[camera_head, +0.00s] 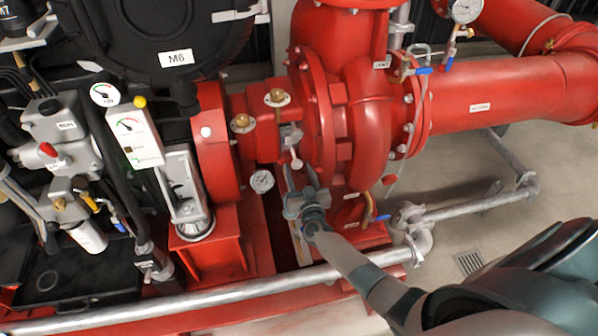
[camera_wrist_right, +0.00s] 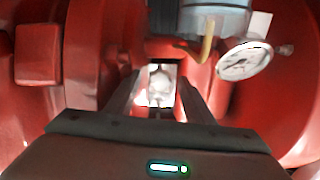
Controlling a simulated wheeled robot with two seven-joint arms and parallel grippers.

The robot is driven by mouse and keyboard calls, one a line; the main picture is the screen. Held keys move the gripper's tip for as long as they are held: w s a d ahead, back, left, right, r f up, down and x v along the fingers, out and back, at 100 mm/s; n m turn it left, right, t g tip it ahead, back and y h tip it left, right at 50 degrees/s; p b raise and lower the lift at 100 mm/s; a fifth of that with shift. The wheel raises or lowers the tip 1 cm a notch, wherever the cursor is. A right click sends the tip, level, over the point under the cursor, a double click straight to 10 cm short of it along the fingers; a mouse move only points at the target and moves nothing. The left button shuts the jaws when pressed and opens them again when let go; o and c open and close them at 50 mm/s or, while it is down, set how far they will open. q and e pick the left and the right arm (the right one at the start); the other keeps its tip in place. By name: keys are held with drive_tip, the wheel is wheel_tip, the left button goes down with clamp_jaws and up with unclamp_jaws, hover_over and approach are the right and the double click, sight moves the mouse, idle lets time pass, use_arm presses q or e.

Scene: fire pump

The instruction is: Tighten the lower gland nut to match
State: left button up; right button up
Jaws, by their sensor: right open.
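The red pump (camera_head: 362,110) fills the middle of the head view, with its shaft and gland area to the left of the round casing. A pale metal fitting (camera_head: 291,138) with a short lever-like part sits there. I cannot tell the lower gland nut apart in the head view. My right gripper (camera_head: 302,186) reaches up from below, just under this fitting. In the right wrist view my gripper (camera_wrist_right: 160,102) has its two fingers apart, with a bright, overexposed metal piece (camera_wrist_right: 157,82) showing between them. I cannot tell whether this is the nut or whether the fingers touch it.
A small dial gauge (camera_head: 261,181) is close left of my right gripper; a gauge (camera_wrist_right: 243,61) is right of the fingers in the wrist view. A grey pipe rail (camera_head: 190,303) crosses below. A blue-handled valve (camera_head: 380,218) is at the right. Open floor lies further right.

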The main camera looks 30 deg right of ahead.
use_arm(q)
drive_tip(key=shift+s+f, duration=0.1)
drive_tip(key=shift+s, duration=0.05)
use_arm(e)
drive_tip(key=c, duration=1)
